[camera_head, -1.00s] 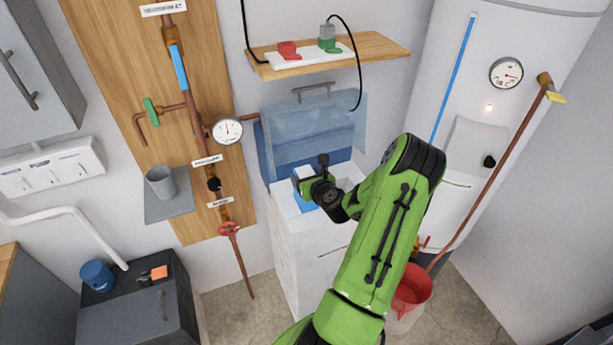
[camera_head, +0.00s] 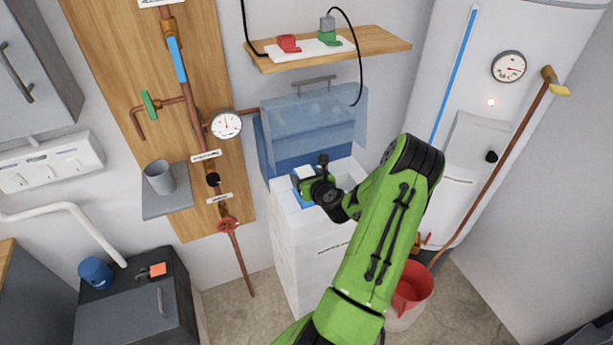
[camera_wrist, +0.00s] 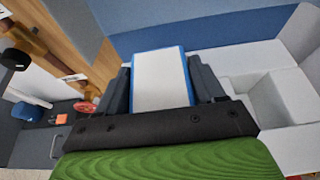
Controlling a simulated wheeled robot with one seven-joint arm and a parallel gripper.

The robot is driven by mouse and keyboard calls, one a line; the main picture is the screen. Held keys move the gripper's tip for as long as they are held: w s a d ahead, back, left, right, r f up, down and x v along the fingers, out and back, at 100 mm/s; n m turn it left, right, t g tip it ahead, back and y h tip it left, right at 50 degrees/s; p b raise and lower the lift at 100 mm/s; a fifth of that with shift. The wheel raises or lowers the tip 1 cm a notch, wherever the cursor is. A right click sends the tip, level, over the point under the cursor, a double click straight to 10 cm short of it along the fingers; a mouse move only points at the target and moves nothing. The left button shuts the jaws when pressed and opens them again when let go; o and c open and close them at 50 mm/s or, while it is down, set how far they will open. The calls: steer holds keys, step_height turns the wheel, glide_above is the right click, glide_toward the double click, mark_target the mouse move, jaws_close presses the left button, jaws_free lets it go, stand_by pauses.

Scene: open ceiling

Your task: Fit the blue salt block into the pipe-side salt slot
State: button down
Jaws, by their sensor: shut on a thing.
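The salt block (camera_wrist: 160,82), with a pale top face and blue along its edges, is between my gripper's two dark fingers (camera_wrist: 161,88). In the head view my gripper (camera_head: 312,184) is shut on the block (camera_head: 303,173) over the left, pipe-side part of the white cabinet's top (camera_head: 340,232). Blue shows just below the block; I cannot tell whether it is block or slot rim. The block hides the pipe-side slot, so its seating depth cannot be seen. An empty pale slot (camera_wrist: 268,100) lies to the right in the wrist view.
A raised translucent blue lid (camera_head: 315,125) stands behind the cabinet top. A shelf (camera_head: 375,47) with plugs and a hanging black cable is above. The pipe board (camera_head: 115,60) and gauge (camera_head: 226,124) are left; the white tank (camera_head: 540,70) and red bucket (camera_head: 411,288) are right.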

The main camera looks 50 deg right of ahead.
steer(key=shift+w+f+b, duration=0.1)
steer(key=shift+f+b, duration=1.45)
steer(key=shift+f, duration=0.5)
steer(key=shift+c, duration=0.7)
jaws_free()
steer(key=shift+o, duration=0.5)
steer(key=shift+f, duration=0.2)
steer(key=p+v, duration=0.5)
steer(key=v, duration=1.1)
steer(key=shift+d+r, duration=0.1)
steer(key=shift+d, duration=0.05)
